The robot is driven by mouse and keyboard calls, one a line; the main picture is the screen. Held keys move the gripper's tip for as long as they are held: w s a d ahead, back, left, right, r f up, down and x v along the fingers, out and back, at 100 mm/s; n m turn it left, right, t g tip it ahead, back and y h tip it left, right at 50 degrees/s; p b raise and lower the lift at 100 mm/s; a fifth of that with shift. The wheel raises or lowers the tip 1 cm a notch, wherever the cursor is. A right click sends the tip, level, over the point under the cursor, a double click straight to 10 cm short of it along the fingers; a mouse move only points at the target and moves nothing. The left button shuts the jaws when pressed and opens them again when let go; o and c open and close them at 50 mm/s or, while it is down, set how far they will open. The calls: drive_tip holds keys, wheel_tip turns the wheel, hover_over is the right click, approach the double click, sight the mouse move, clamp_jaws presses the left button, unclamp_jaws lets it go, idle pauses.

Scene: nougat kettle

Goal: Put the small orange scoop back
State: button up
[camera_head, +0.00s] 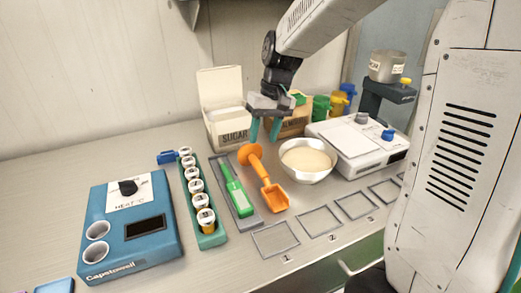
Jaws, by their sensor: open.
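The orange scoop (273,197) lies on the counter between a grey tray (252,221) and a white bowl (306,174). Its pan points toward the front and its round-ended handle toward the back. It is beside the tray's right edge; I cannot tell whether it touches the tray. A green tool (236,192) lies in the tray. My gripper (265,132) points down with its teal fingers apart and nothing between them. It is above and behind the scoop's handle end, in front of the sugar and almond boxes.
The sugar box (228,133) and almond box (285,125) stand at the back, near green and yellow containers (338,102). A white scale (352,144) is at right. A blue heater (130,228) and a green vial rack (209,238) are at left. Empty square frames (276,240) line the front.

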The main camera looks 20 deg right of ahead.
drive_tip(key=s+r+h, duration=0.1)
drive_tip(key=s+r, duration=0.3)
drive_tip(key=s, duration=0.3)
drive_tip(key=s+r, duration=0.3)
drive_tip(key=s, duration=0.5)
drive_tip(key=s+f+t+h, duration=0.1)
drive_tip(key=s, duration=1.1)
drive_tip(key=shift+d, duration=0.35)
drive_tip(key=shift+w+f, duration=0.1)
